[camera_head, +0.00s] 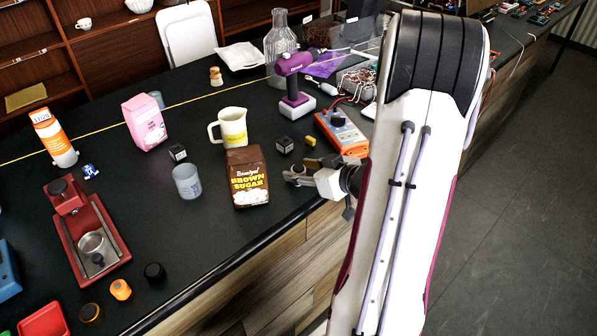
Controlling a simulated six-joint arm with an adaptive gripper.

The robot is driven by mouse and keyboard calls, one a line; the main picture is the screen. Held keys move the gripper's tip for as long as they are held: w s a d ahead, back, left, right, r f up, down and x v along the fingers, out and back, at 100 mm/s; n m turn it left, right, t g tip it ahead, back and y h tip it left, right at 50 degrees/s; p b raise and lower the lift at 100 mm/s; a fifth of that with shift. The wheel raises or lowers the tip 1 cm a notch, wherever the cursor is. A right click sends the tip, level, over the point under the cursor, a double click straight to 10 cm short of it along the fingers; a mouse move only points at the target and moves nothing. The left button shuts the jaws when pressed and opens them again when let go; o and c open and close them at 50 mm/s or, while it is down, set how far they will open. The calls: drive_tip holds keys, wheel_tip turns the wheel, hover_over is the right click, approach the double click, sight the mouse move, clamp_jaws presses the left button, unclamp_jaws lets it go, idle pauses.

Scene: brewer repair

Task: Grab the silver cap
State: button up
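My gripper (292,177) is at the counter's front edge, just right of the brown sugar bag (248,178). Its fingers point left, and they are too small and overlapped to tell whether they are open or shut, or whether anything is between them. I cannot pick out a silver cap with certainty. A shiny, greyish round part (91,242) sits on the red brewer (112,234) at the left, far from my gripper; I cannot tell if it is the cap. My arm hides part of the counter on the right.
A grey cup (187,182), a yellow-white mug (231,127), and an orange meter (341,132) stand near my gripper. A purple drill (294,75) stands behind. An orange knob (120,289) and a black knob (154,272) lie near the front edge. The counter between brewer and cup is clear.

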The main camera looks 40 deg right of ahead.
sight(302, 172)
drive_tip(key=c, duration=0.8)
drive_tip(key=shift+r, duration=0.1)
drive_tip(key=shift+r, duration=4.9)
